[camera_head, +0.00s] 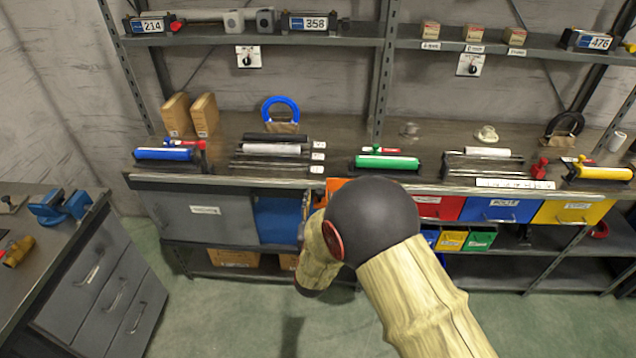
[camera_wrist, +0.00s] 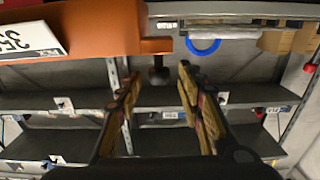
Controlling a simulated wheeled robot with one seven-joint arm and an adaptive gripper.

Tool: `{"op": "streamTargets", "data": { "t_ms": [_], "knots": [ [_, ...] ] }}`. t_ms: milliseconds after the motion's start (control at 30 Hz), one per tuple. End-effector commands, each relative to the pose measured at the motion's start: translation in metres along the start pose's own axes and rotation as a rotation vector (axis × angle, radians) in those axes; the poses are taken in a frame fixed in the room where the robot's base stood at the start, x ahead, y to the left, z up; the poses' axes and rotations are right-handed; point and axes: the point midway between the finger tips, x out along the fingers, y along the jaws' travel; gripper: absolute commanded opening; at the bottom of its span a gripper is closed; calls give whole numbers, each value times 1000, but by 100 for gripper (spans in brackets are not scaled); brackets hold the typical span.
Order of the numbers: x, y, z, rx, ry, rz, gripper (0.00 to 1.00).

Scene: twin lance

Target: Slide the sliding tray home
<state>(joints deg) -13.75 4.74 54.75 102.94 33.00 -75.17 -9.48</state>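An orange body (camera_wrist: 90,28), which may be the sliding tray, fills the upper left of the wrist view and bears a white number label (camera_wrist: 25,40). A dark knob (camera_wrist: 158,76) shows below its right end. My gripper (camera_wrist: 161,73) is open, with its two fingers apart and the knob appearing between the tips. I see no contact, and depth is hard to tell. In the head view a strip of orange (camera_head: 337,184) shows at the bench's front edge, mostly hidden behind my arm.
Left of the orange strip are a blue panel (camera_head: 279,220) and a grey drawer (camera_head: 203,215). Red (camera_head: 437,207), blue (camera_head: 500,210) and yellow (camera_head: 570,212) drawers are to the right. Rollers and a blue ring (camera_head: 281,103) stand on the bench. The green floor in front is clear.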

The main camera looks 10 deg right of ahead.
Motion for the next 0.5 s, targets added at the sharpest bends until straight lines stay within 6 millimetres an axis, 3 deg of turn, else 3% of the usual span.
{"op": "streamTargets", "data": {
  "t_ms": [500],
  "knots": [
    [67,1,2,0,-1,1,38]
  ]
}}
